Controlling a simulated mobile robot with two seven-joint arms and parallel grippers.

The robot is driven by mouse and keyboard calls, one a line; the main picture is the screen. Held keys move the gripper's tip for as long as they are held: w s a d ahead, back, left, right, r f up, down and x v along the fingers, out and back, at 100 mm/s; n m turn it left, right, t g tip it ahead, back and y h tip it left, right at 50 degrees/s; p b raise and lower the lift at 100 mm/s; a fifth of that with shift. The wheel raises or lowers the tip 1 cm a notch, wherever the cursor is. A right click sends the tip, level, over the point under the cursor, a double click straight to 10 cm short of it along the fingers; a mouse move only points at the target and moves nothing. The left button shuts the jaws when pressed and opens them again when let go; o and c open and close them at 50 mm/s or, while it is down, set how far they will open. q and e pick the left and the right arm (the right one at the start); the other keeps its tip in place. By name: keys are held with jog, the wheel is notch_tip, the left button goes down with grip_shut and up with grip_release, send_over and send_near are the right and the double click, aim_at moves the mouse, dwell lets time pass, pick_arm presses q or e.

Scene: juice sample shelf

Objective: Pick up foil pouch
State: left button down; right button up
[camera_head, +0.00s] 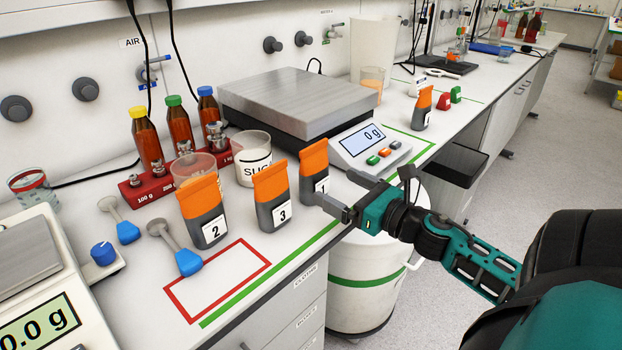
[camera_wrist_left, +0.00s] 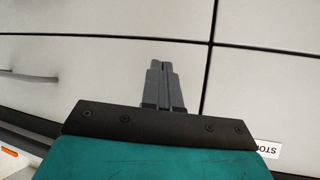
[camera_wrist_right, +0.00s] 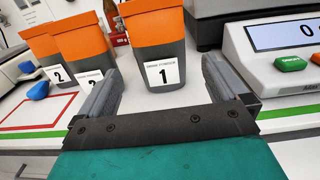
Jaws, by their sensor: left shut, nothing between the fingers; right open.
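Several orange-and-grey foil pouches stand upright on the white bench. Pouch 1 (camera_head: 313,170) is nearest my right gripper (camera_head: 336,187), pouch 3 (camera_head: 271,196) is left of it, and pouch 2 (camera_head: 204,212) further left. Another pouch (camera_head: 421,108) stands farther back, beyond the scale. My right gripper is open, with its fingers pointing at pouch 1. In the right wrist view, pouch 1 (camera_wrist_right: 160,45) shows between the two fingers; I cannot tell how far it reaches in. My left gripper (camera_wrist_left: 166,66) is shut and empty before white cabinet fronts, outside the head view.
A display scale (camera_head: 369,143) stands right of pouch 1, with a metal-plate balance (camera_head: 300,97) behind. A sugar beaker (camera_head: 251,160) is behind pouch 3. A red-outlined rectangle (camera_head: 182,295) on the bench front is empty. A white bin (camera_head: 365,290) stands below the edge.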

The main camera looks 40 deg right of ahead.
aim_at(320, 178)
jog(key=shift+w+a+f+p, duration=0.1)
jog(key=shift+w+a+p, duration=0.1)
jog(key=shift+w, duration=1.7)
jog(key=shift+w+a+f+p, duration=0.1)
jog(key=shift+w+a, duration=0.1)
jog(key=shift+w, duration=1.7)
jog(key=shift+c, duration=0.2)
jog(key=shift+r, duration=0.1)
jog(key=c, duration=1)
